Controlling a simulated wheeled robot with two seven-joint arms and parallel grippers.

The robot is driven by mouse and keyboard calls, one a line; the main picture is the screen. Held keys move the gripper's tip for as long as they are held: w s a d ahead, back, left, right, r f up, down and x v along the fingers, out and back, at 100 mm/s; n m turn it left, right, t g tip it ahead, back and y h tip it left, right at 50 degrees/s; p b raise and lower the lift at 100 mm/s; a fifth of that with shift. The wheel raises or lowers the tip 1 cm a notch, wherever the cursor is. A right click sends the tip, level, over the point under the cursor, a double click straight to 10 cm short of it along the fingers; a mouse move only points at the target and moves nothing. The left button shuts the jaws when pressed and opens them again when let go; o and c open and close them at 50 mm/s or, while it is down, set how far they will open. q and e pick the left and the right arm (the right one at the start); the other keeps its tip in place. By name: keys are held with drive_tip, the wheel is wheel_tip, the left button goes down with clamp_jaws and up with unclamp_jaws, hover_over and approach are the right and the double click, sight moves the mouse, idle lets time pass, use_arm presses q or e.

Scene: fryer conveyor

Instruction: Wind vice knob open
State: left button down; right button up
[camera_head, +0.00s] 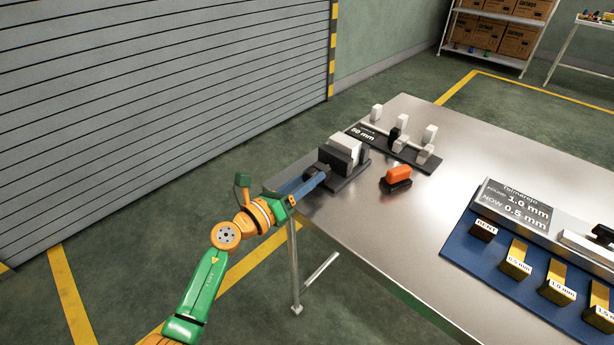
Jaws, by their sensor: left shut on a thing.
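The vice (343,158), with dark and white jaw blocks on a dark base, stands at the left corner of the metal table (330,218). Its knob (318,175) is at the vice's near left end and is mostly hidden by my gripper. My left gripper (316,178), with blue fingers, reaches in from the lower left and is shut on the knob. The gap between the vice jaws is too small to judge. My right gripper does not show.
An orange and black object (396,179) lies right of the vice. Behind it is a dark board marked 50 mm (362,135) with white blocks. A blue mat (460,247) with labelled blocks and a display panel (510,208) fills the right. The table's middle is clear.

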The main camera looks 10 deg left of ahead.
use_arm(q)
drive_tip(key=shift+f, duration=0.1)
idle(0.3)
drive_tip(key=shift+c, duration=1.7)
unclamp_jaws()
drive_tip(key=v, duration=0.7)
drive_tip(key=shift+p, duration=0.35)
